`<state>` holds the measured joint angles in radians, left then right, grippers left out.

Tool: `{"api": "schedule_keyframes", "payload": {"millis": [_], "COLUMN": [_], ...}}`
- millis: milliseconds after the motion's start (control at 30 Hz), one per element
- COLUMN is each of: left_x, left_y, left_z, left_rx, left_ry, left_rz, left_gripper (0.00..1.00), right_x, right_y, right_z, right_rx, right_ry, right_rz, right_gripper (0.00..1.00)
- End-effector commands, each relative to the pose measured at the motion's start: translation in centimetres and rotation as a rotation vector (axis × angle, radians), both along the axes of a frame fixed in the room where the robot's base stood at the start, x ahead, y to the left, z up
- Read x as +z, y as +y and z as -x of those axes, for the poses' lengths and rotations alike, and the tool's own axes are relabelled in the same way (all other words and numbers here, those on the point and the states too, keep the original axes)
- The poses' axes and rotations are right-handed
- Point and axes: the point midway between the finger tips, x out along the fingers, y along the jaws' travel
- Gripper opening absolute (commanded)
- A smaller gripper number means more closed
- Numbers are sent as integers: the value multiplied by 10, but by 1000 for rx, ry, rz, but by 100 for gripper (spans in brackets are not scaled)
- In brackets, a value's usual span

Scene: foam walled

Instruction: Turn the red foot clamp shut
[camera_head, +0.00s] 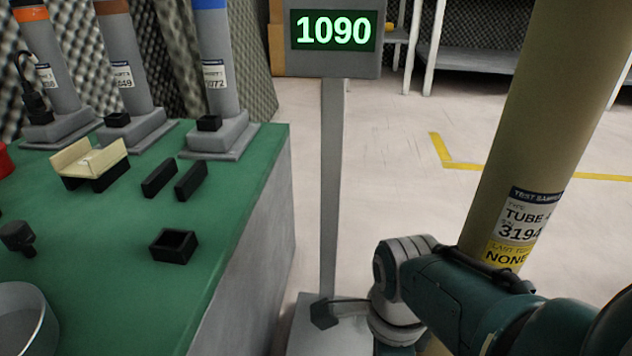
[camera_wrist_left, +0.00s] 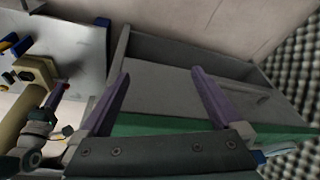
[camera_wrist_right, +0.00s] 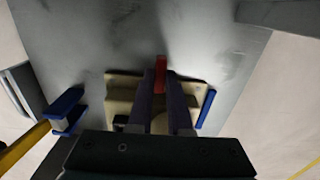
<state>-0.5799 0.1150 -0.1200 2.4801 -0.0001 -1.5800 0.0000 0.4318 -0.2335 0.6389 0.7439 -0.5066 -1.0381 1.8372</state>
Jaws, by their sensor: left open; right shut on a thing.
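The red foot clamp (camera_wrist_right: 160,68) shows in the right wrist view as a short red piece between and ahead of my right gripper's fingertips (camera_wrist_right: 160,80). My right gripper is shut on it, and the fingers hide part of it. It lies over a beige foot plate (camera_wrist_right: 118,92) on a grey surface. In the head view my right arm hides the foot of the tan tube (camera_head: 545,120). My left gripper (camera_wrist_left: 160,78) is open and empty in the left wrist view, near a grey cabinet with a green top. It is outside the head view.
Blue clamps flank the foot plate, one at left (camera_wrist_right: 67,108) and one at right (camera_wrist_right: 206,108). A display post (camera_head: 335,180) reading 1090 stands left of the tube. The green table (camera_head: 120,235) holds several dark blocks, a beige cradle (camera_head: 88,158) and grey tubes on bases.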

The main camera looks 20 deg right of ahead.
Motion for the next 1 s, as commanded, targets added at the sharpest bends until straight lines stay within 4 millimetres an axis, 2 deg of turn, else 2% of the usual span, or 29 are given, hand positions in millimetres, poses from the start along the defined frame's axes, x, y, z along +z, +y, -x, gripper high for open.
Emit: {"api": "schedule_keyframes", "payload": {"millis": [600, 633, 867, 1000], "left_x": [-1, -1, -1, 0], "left_y": [1, 1, 2, 2], "left_z": [0, 0, 0, 0], "left_rx": [-1, -2, -6, -6], "left_ry": [0, 0, 0, 0], "left_rz": [-2, -3, -8, -9], "left_gripper": [100, 100, 100, 100], "right_x": [-2, -2, -1, -1], "right_y": [-1, -1, 0, 0], "right_z": [1, 1, 1, 0], "right_rx": [-40, -40, -39, -38], "right_ry": [1, 1, 1, 0], "right_rz": [0, 0, 0, 0], "right_gripper": [0, 21, 47, 48]}}
